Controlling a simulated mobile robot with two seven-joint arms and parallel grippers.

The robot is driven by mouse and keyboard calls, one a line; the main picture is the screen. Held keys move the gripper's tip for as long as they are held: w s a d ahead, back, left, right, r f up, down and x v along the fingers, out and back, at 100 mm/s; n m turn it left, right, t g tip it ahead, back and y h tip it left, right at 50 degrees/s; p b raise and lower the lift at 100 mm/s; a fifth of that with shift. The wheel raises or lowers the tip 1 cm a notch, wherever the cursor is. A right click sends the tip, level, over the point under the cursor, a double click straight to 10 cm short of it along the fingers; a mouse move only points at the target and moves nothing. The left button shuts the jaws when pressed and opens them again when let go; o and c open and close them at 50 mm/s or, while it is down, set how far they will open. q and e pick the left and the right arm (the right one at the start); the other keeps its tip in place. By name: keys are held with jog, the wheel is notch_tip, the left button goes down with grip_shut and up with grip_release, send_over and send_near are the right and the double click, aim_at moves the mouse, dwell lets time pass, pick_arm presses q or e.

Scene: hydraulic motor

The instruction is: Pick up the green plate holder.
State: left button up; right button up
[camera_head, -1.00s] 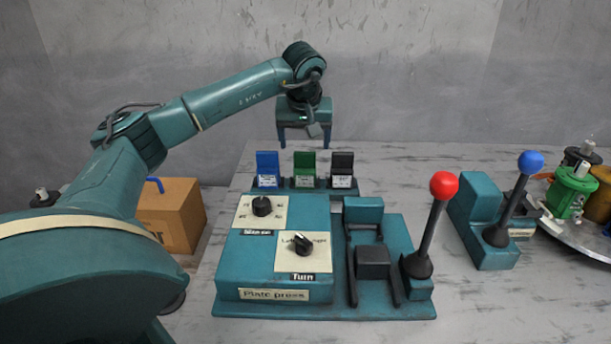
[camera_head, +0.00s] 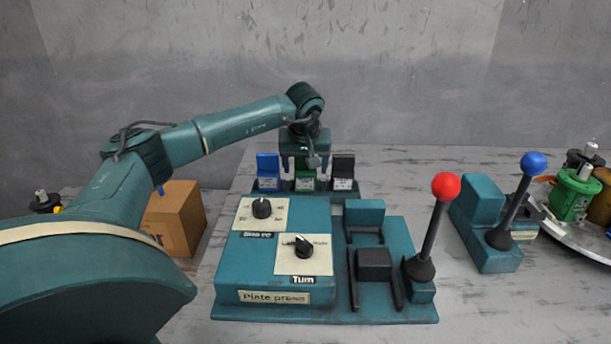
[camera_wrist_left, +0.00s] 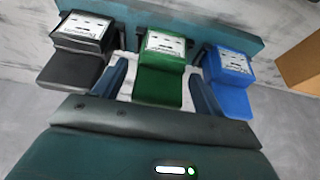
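The green plate holder (camera_head: 305,181) stands in the middle of a teal rack (camera_head: 330,197) behind the plate press, between a blue holder (camera_head: 268,172) and a black holder (camera_head: 343,173). My left gripper (camera_head: 304,167) is above and around it, pointing down, and hides its upper part in the head view. In the left wrist view the green holder (camera_wrist_left: 160,75) lies between the two spread fingers of the left gripper (camera_wrist_left: 158,88), with a gap showing on the black holder's side. The fingers are open. My right gripper is not in view.
The plate press (camera_head: 255,280) with two knobs and a red-topped lever (camera_head: 445,187) stands in front of the rack. A blue-topped lever device (camera_head: 485,215) and a round tray (camera_head: 585,235) are at right. A cardboard box (camera_head: 175,215) is at left.

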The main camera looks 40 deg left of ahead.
pick_arm(q)
jog(key=c, duration=0.9)
jog(key=shift+r, duration=0.1)
